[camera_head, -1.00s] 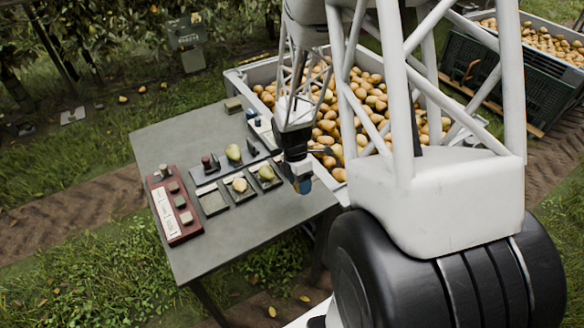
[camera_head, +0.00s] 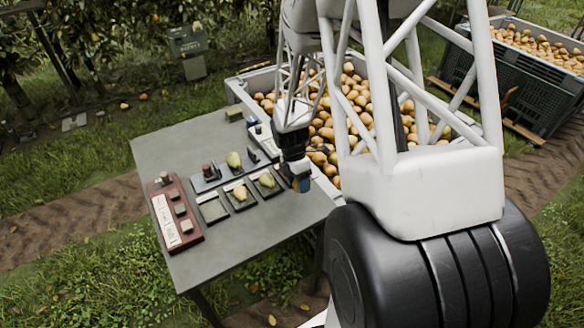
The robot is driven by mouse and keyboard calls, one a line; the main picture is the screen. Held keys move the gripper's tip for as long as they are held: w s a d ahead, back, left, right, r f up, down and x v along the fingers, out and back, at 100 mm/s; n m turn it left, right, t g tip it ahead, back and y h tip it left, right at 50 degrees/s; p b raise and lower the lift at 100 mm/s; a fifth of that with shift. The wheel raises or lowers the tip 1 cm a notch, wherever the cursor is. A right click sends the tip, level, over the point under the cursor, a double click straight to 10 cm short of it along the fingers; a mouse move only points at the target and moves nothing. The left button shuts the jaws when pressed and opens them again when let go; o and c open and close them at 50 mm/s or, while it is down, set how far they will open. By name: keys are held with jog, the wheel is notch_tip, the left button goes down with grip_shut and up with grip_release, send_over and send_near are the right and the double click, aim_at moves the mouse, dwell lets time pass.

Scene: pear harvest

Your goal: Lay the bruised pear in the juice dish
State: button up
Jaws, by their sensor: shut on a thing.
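My gripper (camera_head: 301,183) points down at the right side of the grey table, just right of the row of dark dishes. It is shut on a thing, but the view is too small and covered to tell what. The right dish (camera_head: 276,190) and the middle dish (camera_head: 250,203) each hold a yellow-green pear. The left dish (camera_head: 213,211) looks empty. Another pear (camera_head: 233,160) rests on a dark stand behind the dishes. I cannot tell which pear is bruised or which dish is the juice dish.
A red-brown panel (camera_head: 190,236) with several blocks lies along the table's left side (camera_head: 235,240). A dark post (camera_head: 207,171) stands behind the dishes. A large bin of pears (camera_head: 350,110) adjoins the table's far right. The front of the table is clear.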

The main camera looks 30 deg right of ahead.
jog(key=w+d, duration=0.1)
jog(key=w, duration=0.2)
jog(key=w+d, duration=0.1)
jog(key=w, duration=0.3)
jog(key=w+d+f, duration=0.1)
jog(key=w+d, duration=0.1)
jog(key=w, duration=0.1)
jog(key=shift+w, duration=0.4)
jog(key=shift+f, duration=0.15)
jog(key=shift+f, duration=1.65)
jog(key=shift+f, duration=0.1)
jog(key=o, duration=0.7)
